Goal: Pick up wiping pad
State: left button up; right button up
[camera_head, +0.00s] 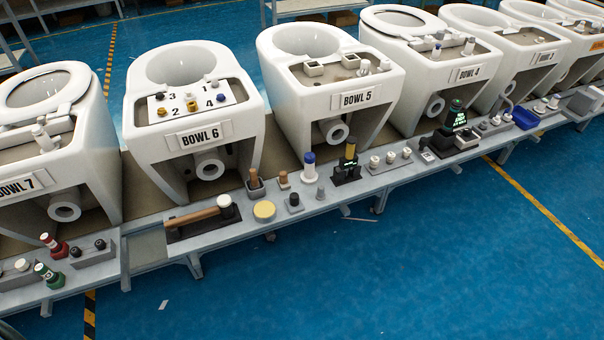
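A round, pale yellow pad (264,211), which looks like the wiping pad, lies flat on the grey shelf (225,240) in front of the bowls, below and between BOWL 6 (195,100) and BOWL 5 (325,80). Nothing covers it. A mallet (195,216) with a wooden handle and a white head lies just to its left. A small dark block (294,203) with a grey knob stands close to its right. Neither of my grippers is in view.
Behind the pad stand small wooden-handled tools (254,185) and a blue-capped white bottle (309,168). A black holder with a yellow cylinder (349,160) is further right. Red and green bottles (48,275) stand at the left. The blue floor (400,270) in front is mostly clear.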

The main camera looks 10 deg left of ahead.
aim_at(294, 204)
jog(key=i+l+u, duration=0.65)
jog(key=i+l, duration=0.2)
jog(key=l, duration=0.1)
